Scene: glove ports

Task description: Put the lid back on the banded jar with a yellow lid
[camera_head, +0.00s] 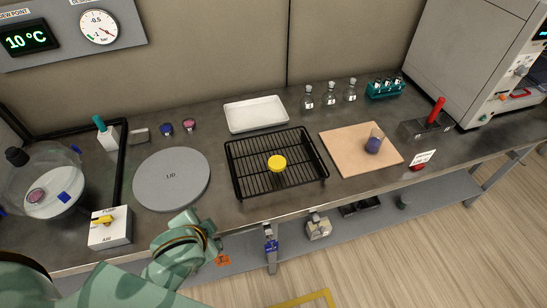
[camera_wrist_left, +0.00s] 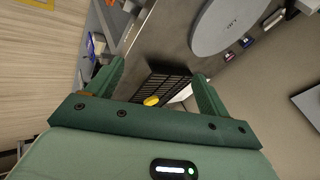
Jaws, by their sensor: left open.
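The yellow lid (camera_head: 277,163) lies on the black wire rack (camera_head: 250,190) in the middle of the bench. It also shows between my fingers in the left wrist view (camera_wrist_left: 151,101). A small glass jar (camera_head: 376,134) with a dark blue-violet lower part stands open-topped on the tan board (camera_head: 340,150), right of the rack; I cannot tell if that colour is a band or its contents. My left gripper (camera_wrist_left: 160,80) is open and empty, apart from the lid. My left arm comes in low in the head view. My right gripper is not in view.
A grey disc marked LID (camera_head: 172,179) lies left of the rack. A white tray (camera_head: 256,114) and several stoppered flasks (camera_head: 330,95) stand behind. A clear round chamber (camera_head: 45,180) is at far left. A red-handled dark block (camera_head: 430,122) stands right of the board.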

